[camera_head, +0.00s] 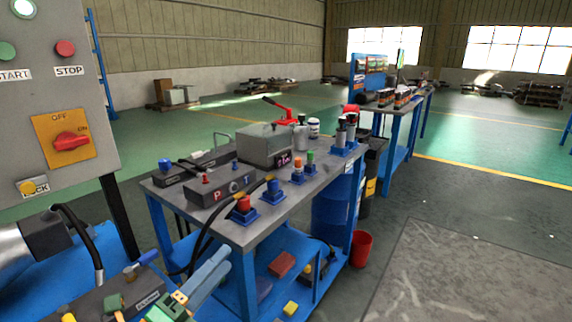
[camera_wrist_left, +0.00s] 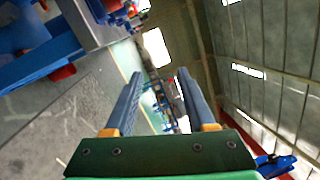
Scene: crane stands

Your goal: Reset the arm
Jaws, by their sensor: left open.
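My left gripper (camera_head: 220,257) shows at the bottom of the head view, left of centre, with its blue-grey fingers pointing up and right. It is in front of the near end of the blue workbench. In the left wrist view the two fingers of the gripper (camera_wrist_left: 160,75) stand apart with nothing between them. Beyond them are the hall floor and wall, tilted in the picture. My right gripper is in neither view.
A grey control panel (camera_head: 100,115) stands close on the left. The blue workbench (camera_head: 226,232) carries valves, a grey box (camera_head: 265,146) and several coloured knobs. A red bucket (camera_head: 361,248) stands by its far leg. Floor to the right is open.

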